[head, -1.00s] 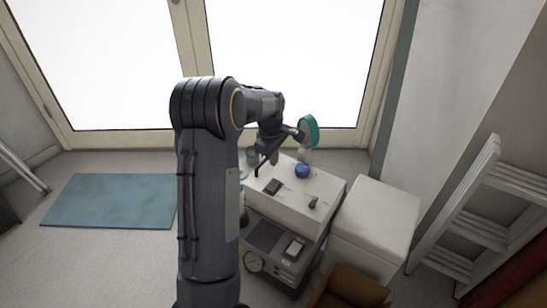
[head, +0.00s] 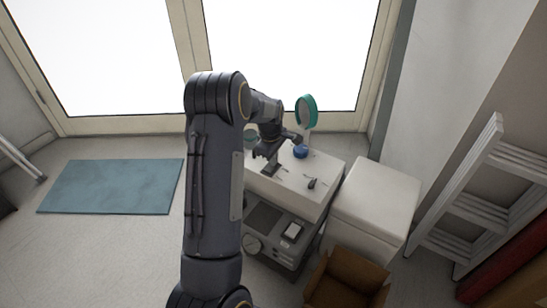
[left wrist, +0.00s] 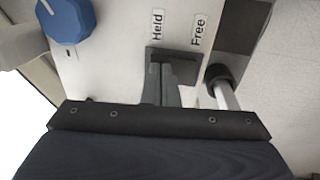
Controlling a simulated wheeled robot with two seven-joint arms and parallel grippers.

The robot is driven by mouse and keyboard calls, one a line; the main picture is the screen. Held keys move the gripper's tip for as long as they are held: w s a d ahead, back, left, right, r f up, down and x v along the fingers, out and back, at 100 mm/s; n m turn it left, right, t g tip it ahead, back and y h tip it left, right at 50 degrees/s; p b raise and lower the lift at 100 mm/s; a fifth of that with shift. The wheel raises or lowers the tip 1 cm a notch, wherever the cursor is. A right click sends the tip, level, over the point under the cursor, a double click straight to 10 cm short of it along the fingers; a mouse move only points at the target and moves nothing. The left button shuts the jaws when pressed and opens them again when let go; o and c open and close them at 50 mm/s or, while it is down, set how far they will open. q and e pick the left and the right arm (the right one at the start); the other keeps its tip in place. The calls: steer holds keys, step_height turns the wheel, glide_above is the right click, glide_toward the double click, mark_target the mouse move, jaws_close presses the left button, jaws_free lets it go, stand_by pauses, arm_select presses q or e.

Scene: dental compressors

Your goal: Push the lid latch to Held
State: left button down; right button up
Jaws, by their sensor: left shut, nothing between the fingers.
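The lid latch (left wrist: 174,53) is a dark rectangular piece on a pale panel, in the upper middle of the left wrist view. The printed words Held and Free stand above it, Held to the left and Free to the right. It also shows as a small dark patch (head: 271,171) on the white compressor top in the head view. My left gripper (left wrist: 166,90) is shut and empty, its fingertips at the latch's lower edge and partly covering it. I cannot tell whether they touch, nor which position the latch is in. My right gripper is not in view.
A blue knob (left wrist: 70,18) and a black-capped rod (left wrist: 218,76) flank the latch. A teal-rimmed round piece (head: 307,110) stands behind the compressor top. A white cabinet (head: 372,205) and an open cardboard box (head: 347,280) stand to the right.

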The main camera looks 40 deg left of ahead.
mark_target(270, 168)
arm_select(q)
steer(key=shift+f, duration=0.2)
steer(key=shift+s, duration=0.1)
steer(key=shift+s+d+r, duration=0.1)
steer(key=shift+s+r, duration=0.05)
steer(key=shift+s, duration=0.5)
steer(key=r+p, duration=0.4)
steer(key=shift+s+r, duration=0.25)
steer(key=shift+r, duration=0.15)
step_height(270, 168, up, 9)
steer(key=s+p, duration=0.1)
steer(key=shift+p, duration=0.35)
steer(key=shift+s+d, duration=0.1)
